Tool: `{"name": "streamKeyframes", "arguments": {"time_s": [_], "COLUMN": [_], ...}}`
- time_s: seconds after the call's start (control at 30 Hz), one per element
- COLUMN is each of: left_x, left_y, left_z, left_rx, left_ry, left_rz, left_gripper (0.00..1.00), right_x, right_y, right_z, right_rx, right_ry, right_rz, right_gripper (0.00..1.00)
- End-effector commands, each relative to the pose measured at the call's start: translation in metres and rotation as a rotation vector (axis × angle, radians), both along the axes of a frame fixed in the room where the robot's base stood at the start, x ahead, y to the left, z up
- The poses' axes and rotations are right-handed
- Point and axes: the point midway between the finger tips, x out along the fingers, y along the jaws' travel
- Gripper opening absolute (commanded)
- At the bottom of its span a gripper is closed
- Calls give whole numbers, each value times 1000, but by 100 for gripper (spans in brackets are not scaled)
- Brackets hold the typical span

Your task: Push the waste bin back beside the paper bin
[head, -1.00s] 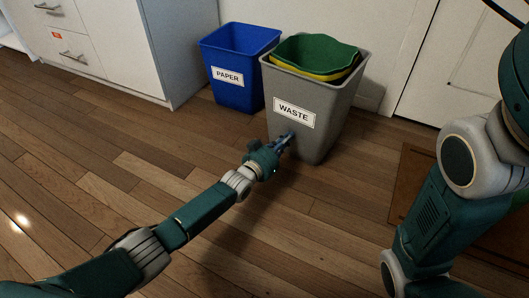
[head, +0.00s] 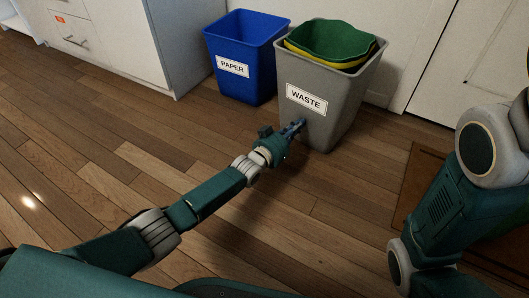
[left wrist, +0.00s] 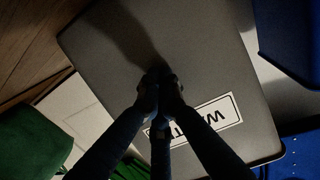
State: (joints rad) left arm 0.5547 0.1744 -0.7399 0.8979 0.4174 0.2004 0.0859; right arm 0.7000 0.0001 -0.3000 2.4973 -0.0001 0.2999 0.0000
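The grey waste bin (head: 326,108) stands upright on the wood floor, its WASTE label facing me. Green (head: 328,40) and yellow containers sit nested in its top. The blue paper bin (head: 240,85) stands to its left and a little farther back, with a narrow gap between them. My left gripper (head: 298,126) is at the lower front face of the waste bin, below the label, and appears to touch it. In the left wrist view its fingers (left wrist: 160,88) are together with nothing between them, over the grey face (left wrist: 210,50). My right gripper is out of view.
White drawers (head: 110,45) stand left of the paper bin. A white wall and door (head: 470,60) are behind and to the right. A brown mat (head: 425,180) lies right of the waste bin, partly behind my right arm. The floor in front is clear.

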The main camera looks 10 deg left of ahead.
Motion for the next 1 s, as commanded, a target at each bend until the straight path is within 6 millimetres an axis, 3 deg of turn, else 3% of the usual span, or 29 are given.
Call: {"name": "streamKeyframes", "arguments": {"time_s": [0.47, 1.0], "left_x": [25, 55], "left_y": [-8, -19], "left_z": [-2, -2], "left_rx": [0, -4], "left_ry": [-2, 3], "left_rz": [0, 1], "left_gripper": [0, 0], "right_x": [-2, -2], "right_y": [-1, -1], "right_z": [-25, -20], "right_rx": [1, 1], "right_ry": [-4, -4], "right_rz": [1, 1], "right_gripper": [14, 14]}}
